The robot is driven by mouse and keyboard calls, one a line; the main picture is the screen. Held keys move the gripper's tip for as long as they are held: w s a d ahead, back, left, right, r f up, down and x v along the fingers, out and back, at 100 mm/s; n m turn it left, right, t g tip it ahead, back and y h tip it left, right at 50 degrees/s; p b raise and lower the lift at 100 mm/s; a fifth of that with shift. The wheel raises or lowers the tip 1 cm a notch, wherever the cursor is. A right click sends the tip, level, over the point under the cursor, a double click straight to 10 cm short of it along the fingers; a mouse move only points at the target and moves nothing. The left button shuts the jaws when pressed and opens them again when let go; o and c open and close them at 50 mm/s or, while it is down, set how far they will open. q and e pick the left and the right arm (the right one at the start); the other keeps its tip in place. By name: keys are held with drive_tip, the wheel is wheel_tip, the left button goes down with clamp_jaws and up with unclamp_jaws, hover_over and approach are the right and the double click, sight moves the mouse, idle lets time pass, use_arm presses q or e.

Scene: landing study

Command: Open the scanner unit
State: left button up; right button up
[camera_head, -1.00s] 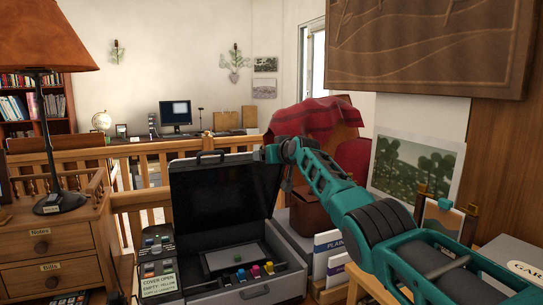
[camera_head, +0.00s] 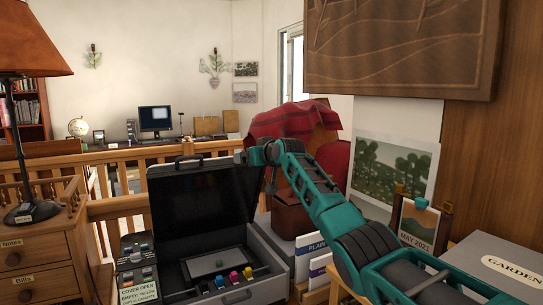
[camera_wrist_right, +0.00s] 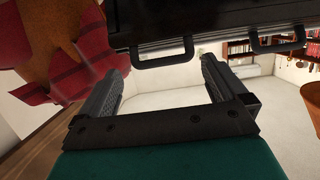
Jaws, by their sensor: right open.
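The scanner unit (camera_head: 257,285) is a dark and grey case on the left of centre in the head view. Its lid (camera_head: 205,205) stands raised, with a black handle on top. A flat panel (camera_head: 214,263) and several coloured knobs show inside. My right gripper (camera_head: 267,178) is by the lid's upper right edge; whether it touches cannot be told. In the right wrist view the right gripper (camera_wrist_right: 163,75) is open with nothing clearly between its fingers. The lid's dark edge (camera_wrist_right: 220,35) and two handles show just beyond the fingertips. My left gripper is not in view.
A control box (camera_head: 138,265) with a "COVER OPEN" label stands left of the scanner. A wooden railing (camera_head: 120,205) runs behind. A red plaid cloth (camera_head: 290,122) lies close behind my right arm. A grey "GARDEN" box (camera_head: 500,265) is at right.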

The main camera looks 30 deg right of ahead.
drive_tip(key=b+v, duration=0.1)
drive_tip(key=v, duration=1)
drive_tip(key=shift+r, duration=0.1)
idle(0.4)
